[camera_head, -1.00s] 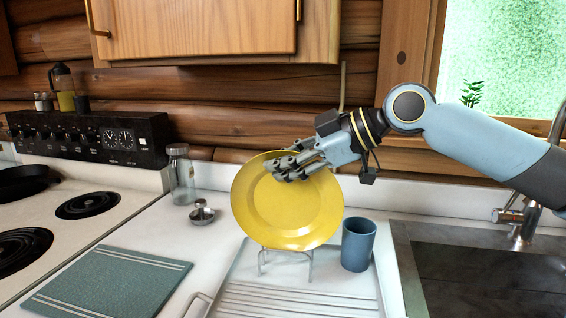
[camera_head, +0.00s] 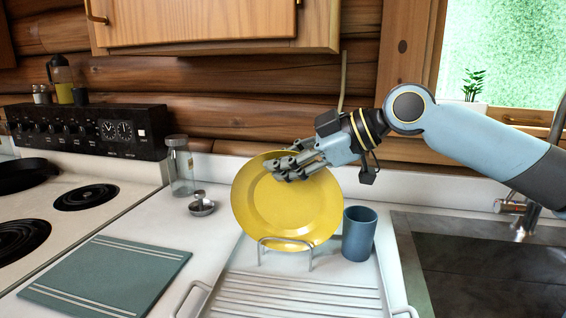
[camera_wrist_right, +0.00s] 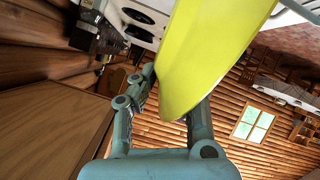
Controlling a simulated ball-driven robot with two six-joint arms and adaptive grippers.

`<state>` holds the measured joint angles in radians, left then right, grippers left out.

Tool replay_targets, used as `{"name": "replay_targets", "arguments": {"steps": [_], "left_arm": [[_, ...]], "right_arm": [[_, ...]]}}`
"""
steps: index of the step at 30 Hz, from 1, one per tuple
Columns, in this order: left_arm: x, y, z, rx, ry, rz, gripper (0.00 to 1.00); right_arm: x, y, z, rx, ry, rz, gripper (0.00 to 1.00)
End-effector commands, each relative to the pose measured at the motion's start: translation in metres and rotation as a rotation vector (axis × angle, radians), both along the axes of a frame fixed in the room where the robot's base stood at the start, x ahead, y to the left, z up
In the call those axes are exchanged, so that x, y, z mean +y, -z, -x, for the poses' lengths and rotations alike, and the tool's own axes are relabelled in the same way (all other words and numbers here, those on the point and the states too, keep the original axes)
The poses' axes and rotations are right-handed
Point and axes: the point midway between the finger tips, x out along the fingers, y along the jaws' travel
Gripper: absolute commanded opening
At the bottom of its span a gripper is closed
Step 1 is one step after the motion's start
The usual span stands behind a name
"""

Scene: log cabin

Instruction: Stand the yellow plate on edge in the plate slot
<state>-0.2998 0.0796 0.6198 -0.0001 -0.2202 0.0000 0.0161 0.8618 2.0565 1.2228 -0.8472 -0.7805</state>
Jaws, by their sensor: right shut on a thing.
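The yellow plate (camera_head: 287,212) is upright on edge, its face toward the head camera. My right gripper (camera_head: 284,168) is shut on its upper rim; the wrist view shows the plate (camera_wrist_right: 208,55) between the fingers (camera_wrist_right: 172,98). The plate slot is a small wire rack (camera_head: 310,258) on the white drainer. The plate's lower edge is behind the front wire, within the rack. I cannot tell whether it rests on the bottom of the rack. My left gripper is not in view.
A blue cup (camera_head: 359,234) stands on the drainer (camera_head: 345,292), close to the right of the plate. A glass jar (camera_head: 180,168) and a small metal item (camera_head: 201,205) are to the left. A teal board (camera_head: 105,275) lies front left. The sink (camera_head: 480,265) is at right.

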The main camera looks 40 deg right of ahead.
Motion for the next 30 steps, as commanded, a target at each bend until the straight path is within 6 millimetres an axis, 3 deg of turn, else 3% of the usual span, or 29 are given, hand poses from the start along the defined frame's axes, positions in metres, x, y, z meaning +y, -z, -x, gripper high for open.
{"name": "replay_targets", "arguments": {"steps": [30], "left_arm": [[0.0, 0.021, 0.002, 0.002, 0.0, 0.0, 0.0]], "right_arm": [[0.0, 0.026, 0.0, -0.002, 0.0, 0.0, 0.0]]}}
